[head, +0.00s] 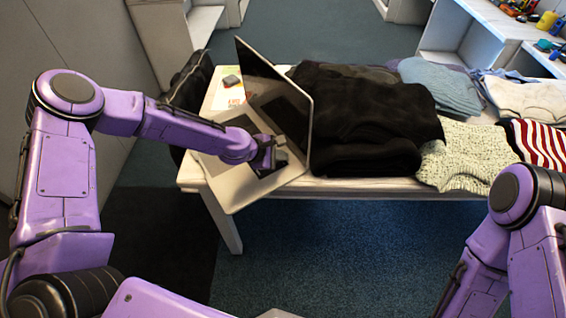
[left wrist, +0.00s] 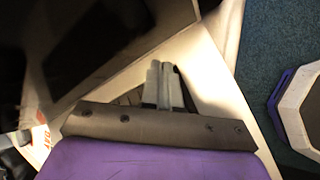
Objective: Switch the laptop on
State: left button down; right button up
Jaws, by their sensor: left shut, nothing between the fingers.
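The open laptop (head: 242,186) is silver with a dark screen (head: 262,80). It sits on the left end of the white table, and its near corner juts past the table edge. My left gripper (head: 276,160) is over the laptop's base, close to the screen's lower edge. In the left wrist view the fingers of my left gripper (left wrist: 164,82) are together and empty, above the pale laptop surface (left wrist: 205,75). I cannot tell whether the fingertips touch it. The power button is not visible. My right gripper is out of view; only my right arm shows at the lower right.
Folded black clothes (head: 370,115) lie right beside the laptop on the white table (head: 330,184). A speckled light garment (head: 465,155) and a striped one (head: 540,142) lie further right. A black bag (head: 190,82) is left of the table. The floor in front is clear.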

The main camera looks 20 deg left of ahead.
aim_at(281, 166)
pick_arm(q)
jog(key=shift+f, duration=0.15)
dwell(0.8)
jog(key=shift+f+b, duration=0.3)
jog(key=shift+b, duration=0.15)
jog(key=shift+f+b, duration=0.3)
jog(key=shift+f, duration=0.05)
jog(key=shift+r, duration=0.1)
dwell(0.5)
jog(key=shift+r+p, duration=0.7)
notch_tip(281, 166, up, 5)
jog(key=p, duration=0.4)
jog(key=shift+r+p, duration=0.1)
jog(key=shift+p, duration=0.25)
